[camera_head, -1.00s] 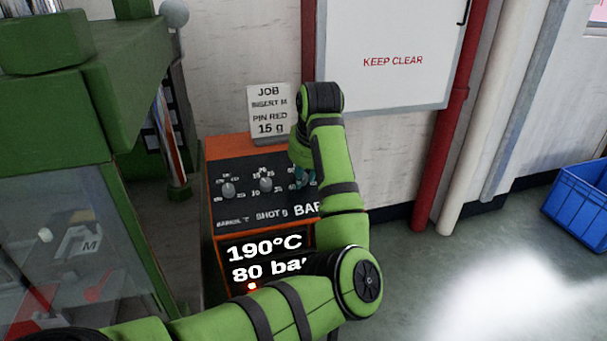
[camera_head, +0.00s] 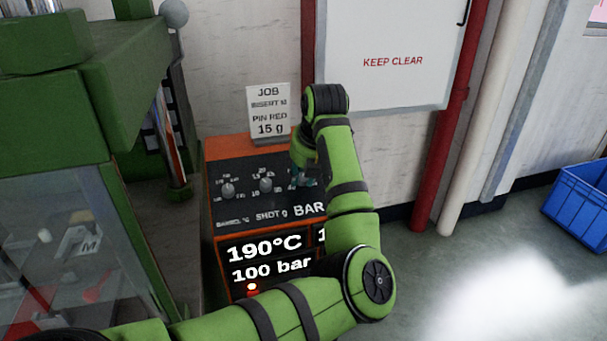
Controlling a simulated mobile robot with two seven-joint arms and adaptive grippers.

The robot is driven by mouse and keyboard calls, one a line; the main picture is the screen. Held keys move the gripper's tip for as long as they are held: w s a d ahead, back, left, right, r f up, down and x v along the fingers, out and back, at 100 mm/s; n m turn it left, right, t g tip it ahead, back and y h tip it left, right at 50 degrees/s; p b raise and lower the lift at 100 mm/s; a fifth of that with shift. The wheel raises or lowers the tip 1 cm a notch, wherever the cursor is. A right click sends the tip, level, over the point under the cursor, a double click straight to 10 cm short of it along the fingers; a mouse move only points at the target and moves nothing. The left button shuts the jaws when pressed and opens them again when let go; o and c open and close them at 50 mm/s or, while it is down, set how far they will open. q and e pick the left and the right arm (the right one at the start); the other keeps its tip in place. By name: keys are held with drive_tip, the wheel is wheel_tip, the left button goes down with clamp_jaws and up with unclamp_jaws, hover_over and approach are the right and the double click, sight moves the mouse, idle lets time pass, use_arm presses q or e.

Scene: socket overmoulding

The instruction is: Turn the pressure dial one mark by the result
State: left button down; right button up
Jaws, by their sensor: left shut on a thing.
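The orange control box (camera_head: 228,147) has a dark sloped panel with a barrel temperature dial (camera_head: 228,190), a shot dial (camera_head: 266,185) and the BAR pressure dial at the right. My left gripper (camera_head: 302,180) reaches down over the BAR dial and is shut on it. The dial itself is mostly hidden by the gripper and its wrist. The display (camera_head: 270,257) reads 190°C and 100 bar, with part of another field cut off by my arm. My right gripper is not in view.
A job card (camera_head: 269,112) reading INSERT M, PIN RED, 15 g stands behind the box. A green machine (camera_head: 95,110) with a clear guard stands at the left. A KEEP CLEAR panel (camera_head: 392,90) is behind; a blue crate (camera_head: 580,210) sits at the right.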

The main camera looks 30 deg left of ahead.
use_arm(q)
drive_tip(key=shift+s+d+f+m, duration=0.15)
drive_tip(key=shift+f+m, duration=0.15)
drive_tip(key=shift+m, duration=0.3)
drive_tip(key=c, duration=1)
unclamp_jaws()
drive_tip(key=shift+c, duration=0.2)
drive_tip(key=shift+r, duration=0.15)
drive_tip(key=shift+r, duration=0.15)
drive_tip(key=v, duration=1.1)
drive_tip(key=shift+r, duration=0.35)
